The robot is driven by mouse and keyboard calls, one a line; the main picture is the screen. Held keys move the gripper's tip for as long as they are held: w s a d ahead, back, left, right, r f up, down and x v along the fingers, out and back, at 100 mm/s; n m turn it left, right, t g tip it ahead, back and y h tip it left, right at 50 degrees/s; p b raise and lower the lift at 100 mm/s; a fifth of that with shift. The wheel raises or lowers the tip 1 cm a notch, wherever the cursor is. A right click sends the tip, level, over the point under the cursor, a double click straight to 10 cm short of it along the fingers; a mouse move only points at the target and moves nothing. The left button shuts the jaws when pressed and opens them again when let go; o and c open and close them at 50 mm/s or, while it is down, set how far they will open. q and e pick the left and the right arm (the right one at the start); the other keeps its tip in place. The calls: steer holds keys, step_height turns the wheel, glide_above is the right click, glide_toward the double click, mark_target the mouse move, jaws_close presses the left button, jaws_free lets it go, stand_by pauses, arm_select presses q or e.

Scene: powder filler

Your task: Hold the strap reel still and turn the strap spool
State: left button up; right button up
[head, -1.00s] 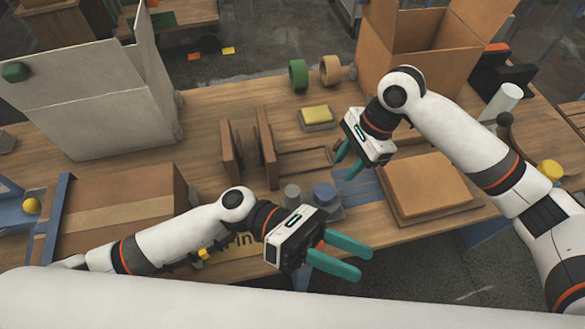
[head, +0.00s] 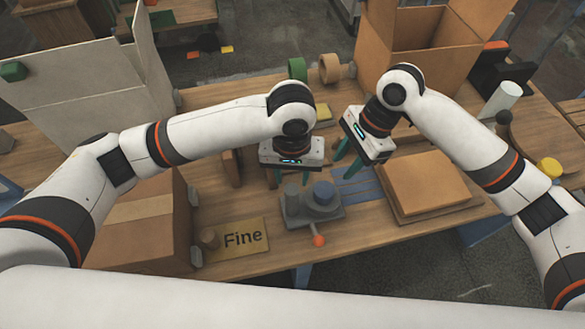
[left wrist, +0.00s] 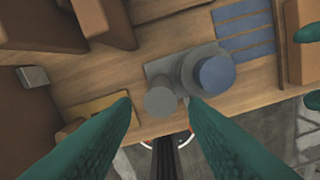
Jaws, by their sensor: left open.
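A grey device (head: 328,214) stands near the table's front edge. It carries a blue round knob or spool (head: 323,192) and a shorter grey cylinder (head: 291,194). These look like the strap spool and reel, but I cannot tell which is which. My left gripper (head: 291,178) points down, open and empty, above the grey cylinder. In the left wrist view the grey cylinder (left wrist: 160,101) lies between the fingertips, with the blue part (left wrist: 215,74) to its right; contact cannot be told. My right gripper (head: 348,158) is open and empty, behind and right of the blue part.
An orange ball lever (head: 319,240) sticks out at the device's front. Blue strips (head: 362,184) lie to its right, then a brown box (head: 428,183) on a board.

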mark_target(292, 198)
arm_select(q)
step_height(292, 198, down, 10)
steer(key=shift+f, duration=0.1)
stand_by(0.4)
